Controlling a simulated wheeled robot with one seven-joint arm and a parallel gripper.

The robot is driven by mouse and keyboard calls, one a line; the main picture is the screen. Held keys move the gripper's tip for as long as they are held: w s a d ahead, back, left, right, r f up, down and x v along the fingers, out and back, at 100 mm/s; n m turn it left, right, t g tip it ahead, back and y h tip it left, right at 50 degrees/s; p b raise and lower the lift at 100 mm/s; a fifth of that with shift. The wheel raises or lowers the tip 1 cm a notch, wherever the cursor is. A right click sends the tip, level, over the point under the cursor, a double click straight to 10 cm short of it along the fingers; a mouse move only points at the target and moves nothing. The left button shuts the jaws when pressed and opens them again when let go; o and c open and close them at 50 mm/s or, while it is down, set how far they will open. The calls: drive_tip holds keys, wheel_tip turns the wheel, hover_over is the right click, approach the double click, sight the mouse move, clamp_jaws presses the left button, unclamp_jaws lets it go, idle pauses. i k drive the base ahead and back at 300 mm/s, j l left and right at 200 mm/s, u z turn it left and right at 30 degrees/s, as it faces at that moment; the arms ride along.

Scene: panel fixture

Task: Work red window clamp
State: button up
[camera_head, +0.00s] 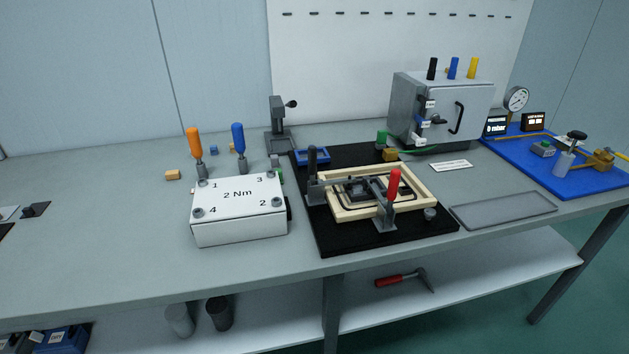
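The red-handled clamp (394,186) stands at the front right of a cream window frame (420,203) on a black base plate (345,240). Its red handle points up, and its grey bracket sits at the frame's front edge. Its arm appears to reach left over the frame, but I cannot tell whether its tip presses on it. A second clamp with a black handle (312,160) stands upright at the frame's left side. Dark parts lie inside the frame. My gripper is not in this view.
A white box (240,218) marked "2 Nm" stands left of the plate. Orange (194,142) and blue (239,138) screwdrivers stand behind it. A grey tray (503,208) lies to the right. A grey cabinet (408,110) stands behind. The left bench top is mostly clear.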

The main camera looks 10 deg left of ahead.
sight(395, 175)
drive_tip(key=l+u, duration=0.35)
drive_tip(key=l, duration=0.3)
drive_tip(key=l+u, duration=0.4)
drive_tip(key=l, duration=0.25)
drive_tip(key=i+l, duration=0.2)
drive_tip(key=l, duration=0.2)
drive_tip(key=i+l+u, duration=0.15)
drive_tip(key=l, duration=0.25)
drive_tip(key=i+l, duration=0.25)
drive_tip(key=l, duration=0.2)
drive_tip(key=i+l+u, duration=0.1)
drive_tip(key=l, duration=0.3)
drive_tip(key=i+l+u, duration=0.1)
drive_tip(key=i+l, duration=0.2)
drive_tip(key=l, duration=0.15)
drive_tip(key=i+l, duration=0.15)
drive_tip(key=l, duration=0.3)
drive_tip(key=i+l+u, duration=0.1)
drive_tip(key=l, duration=0.4)
drive_tip(key=i+l+u, duration=0.1)
drive_tip(key=l, duration=0.35)
drive_tip(key=i, duration=0.5)
